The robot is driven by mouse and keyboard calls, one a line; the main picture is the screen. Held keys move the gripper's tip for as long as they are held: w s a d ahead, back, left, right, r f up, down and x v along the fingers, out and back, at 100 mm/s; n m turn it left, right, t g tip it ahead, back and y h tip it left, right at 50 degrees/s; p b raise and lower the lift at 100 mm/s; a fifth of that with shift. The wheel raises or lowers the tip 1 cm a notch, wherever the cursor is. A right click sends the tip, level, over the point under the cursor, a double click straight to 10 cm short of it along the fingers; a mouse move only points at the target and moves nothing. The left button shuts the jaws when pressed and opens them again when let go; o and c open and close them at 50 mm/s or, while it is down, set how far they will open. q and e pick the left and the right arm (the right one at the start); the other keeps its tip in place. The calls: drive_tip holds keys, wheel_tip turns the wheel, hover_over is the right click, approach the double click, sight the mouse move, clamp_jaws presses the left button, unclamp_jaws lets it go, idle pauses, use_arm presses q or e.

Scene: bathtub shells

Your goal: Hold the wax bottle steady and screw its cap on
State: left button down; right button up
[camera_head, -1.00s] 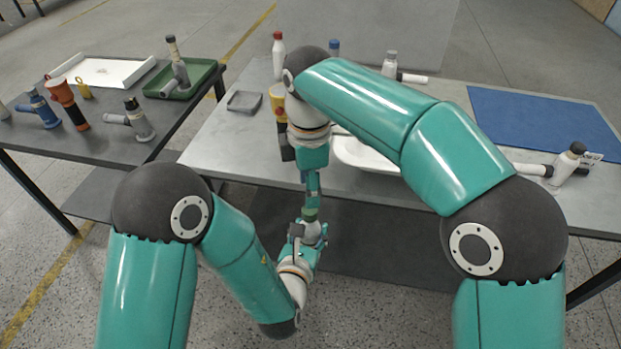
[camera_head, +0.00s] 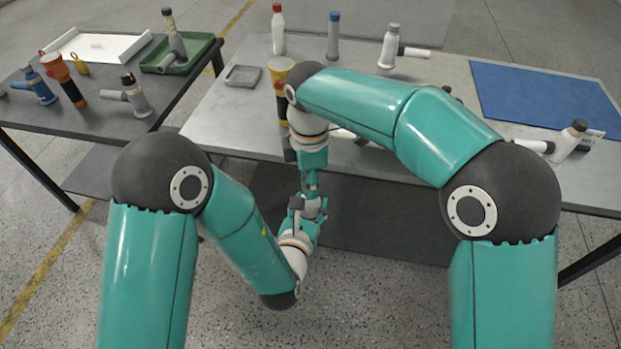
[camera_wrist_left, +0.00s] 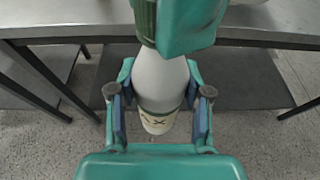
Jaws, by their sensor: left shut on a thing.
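The wax bottle (camera_wrist_left: 160,82) is white with dark lettering on a pale lower band, and stands about upright in the left wrist view. My left gripper (camera_wrist_left: 160,108) is shut on its body, with one finger on each side. A green ribbed cap (camera_wrist_left: 145,20) is at the bottle's top, partly hidden by a teal part of my right gripper. I cannot tell whether it is threaded on. In the head view my right gripper (camera_head: 311,184) points down, directly above my left gripper (camera_head: 312,208). Its fingers are too small and covered to show whether they grip the cap.
Both grippers are in front of the grey table's (camera_head: 225,120) near edge. A yellow-and-black torch (camera_head: 281,95) stands close behind the right wrist. A blue mat (camera_head: 540,105) lies right; a green tray (camera_head: 205,52) is on the left table.

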clamp_jaws()
drive_tip(key=m, duration=0.8)
drive_tip(key=shift+m, duration=0.4)
drive_tip(key=m, duration=0.9)
drive_tip(key=o, duration=0.6)
unclamp_jaws()
drive_tip(key=shift+r, duration=2.25)
